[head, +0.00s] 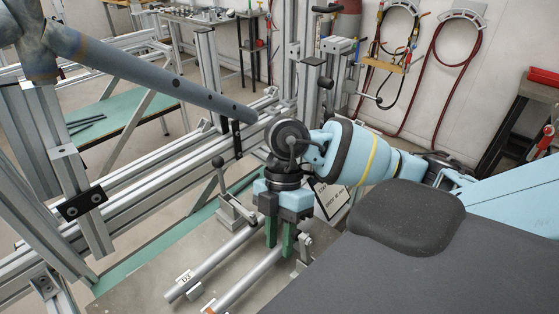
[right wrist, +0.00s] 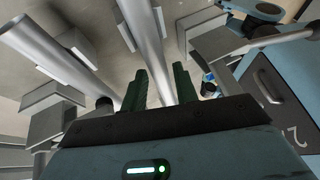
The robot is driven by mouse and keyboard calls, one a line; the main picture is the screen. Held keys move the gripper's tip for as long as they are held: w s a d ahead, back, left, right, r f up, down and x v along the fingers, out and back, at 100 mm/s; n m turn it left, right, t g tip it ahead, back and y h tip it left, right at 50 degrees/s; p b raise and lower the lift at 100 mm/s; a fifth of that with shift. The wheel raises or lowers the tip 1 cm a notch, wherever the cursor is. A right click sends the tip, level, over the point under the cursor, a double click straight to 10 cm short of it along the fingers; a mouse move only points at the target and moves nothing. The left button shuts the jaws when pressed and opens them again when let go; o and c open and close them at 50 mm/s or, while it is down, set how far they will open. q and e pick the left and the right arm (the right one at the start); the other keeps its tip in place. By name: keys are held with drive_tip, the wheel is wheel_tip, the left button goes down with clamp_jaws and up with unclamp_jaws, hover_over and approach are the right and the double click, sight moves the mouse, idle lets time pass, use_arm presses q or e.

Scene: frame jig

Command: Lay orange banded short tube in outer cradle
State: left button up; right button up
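A short silver tube with an orange end (head: 219,304) lies slanting at the bottom of the head view. A parallel silver tube (head: 222,262) lies to its left, beside a small tag reading D3 (head: 184,277). My right gripper (head: 280,246) points down at the far part of the orange-ended tube, its green fingers on either side of it. In the right wrist view a silver tube (right wrist: 142,32) runs between the fingers (right wrist: 160,75). Whether they press on it cannot be made out. I cannot tell which support is the outer cradle. My left gripper is out of view.
Toggle clamps (head: 236,210) stand close beside my right gripper. A thick grey pipe (head: 150,75) slants across the upper left above aluminium rails (head: 150,190). A dark rounded surface fills the lower right. The plate (head: 135,290) left of the tubes has bare room.

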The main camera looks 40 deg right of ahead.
drive_tip(key=o, duration=0.3)
drive_tip(key=shift+r, duration=0.1)
drive_tip(key=v, duration=0.7)
drive_tip(key=shift+d+r, duration=0.2)
drive_tip(key=shift+r, duration=0.05)
idle(0.6)
